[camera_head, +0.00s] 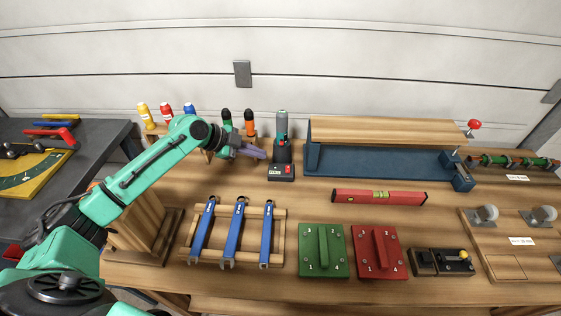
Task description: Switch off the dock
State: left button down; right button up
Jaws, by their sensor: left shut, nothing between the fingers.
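The dock (282,173) is a small black stand on the wooden workbench, below the wall. A grey and teal tool (282,127) stands upright in it. Its front face carries small red parts, one of which looks like a switch; its position is too small to read. My left gripper (261,154), with purple fingers, is shut and empty. Its tips point right and end just left of the dock in the picture; I cannot tell whether they touch it. My right gripper is not in view.
A rack of screwdrivers (227,120) stands behind my left gripper. A blue vise (375,160) with a wooden top is right of the dock. A red level (380,196), blue wrenches (235,232), green (323,250) and red (380,252) blocks lie in front. Bare bench lies before the dock.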

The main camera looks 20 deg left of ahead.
pick_arm(q)
jog(key=f+b, duration=0.1)
jog(key=b, duration=0.6)
send_over(282, 172)
jog(key=s, duration=0.2)
jog(key=f, duration=0.6)
jog(key=shift+w+d+f, duration=0.25)
jog(key=shift+d, duration=0.05)
jog(key=f+b, duration=0.1)
jog(key=w, duration=0.1)
jog(key=f+b, duration=0.1)
jog(key=shift+w+a+f+b, duration=0.15)
jog(key=shift+a+f+b, duration=0.1)
jog(key=shift+f+b, duration=0.1)
jog(key=shift+w+a+f+b, duration=0.15)
jog(key=shift+w+f+b, duration=0.1)
jog(key=shift+b, duration=0.05)
jog(key=shift+r, duration=0.1)
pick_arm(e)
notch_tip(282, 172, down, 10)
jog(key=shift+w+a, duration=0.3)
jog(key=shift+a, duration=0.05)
pick_arm(q)
jog(key=shift+s, duration=0.1)
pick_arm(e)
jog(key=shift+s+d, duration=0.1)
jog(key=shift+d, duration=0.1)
